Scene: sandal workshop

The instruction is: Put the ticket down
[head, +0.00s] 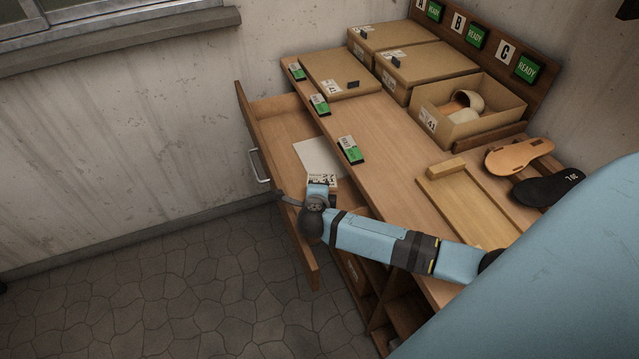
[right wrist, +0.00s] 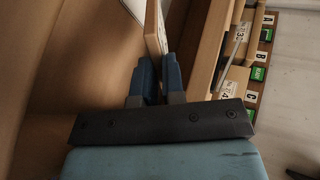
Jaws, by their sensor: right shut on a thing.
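My right gripper (head: 318,193) is over the open drawer (head: 281,185) of the wooden bench. It is shut on the ticket (head: 322,180), a small pale piece with dark print. In the right wrist view, the ticket (right wrist: 155,35) stands edge-on between the two blue fingers (right wrist: 157,78). The fingers hide its lower part. A white sheet (head: 318,158) lies in the drawer just beyond the ticket. I cannot tell whether the ticket touches the drawer's bottom. My left gripper is in neither view.
Several green-and-white cards (head: 350,149) lie along the bench's left edge. Closed cardboard boxes (head: 430,66) and an open box (head: 462,112) with a sandal part stand at the back, under READY signs (head: 476,37). Soles (head: 519,155) lie at right. The drawer's far end is clear.

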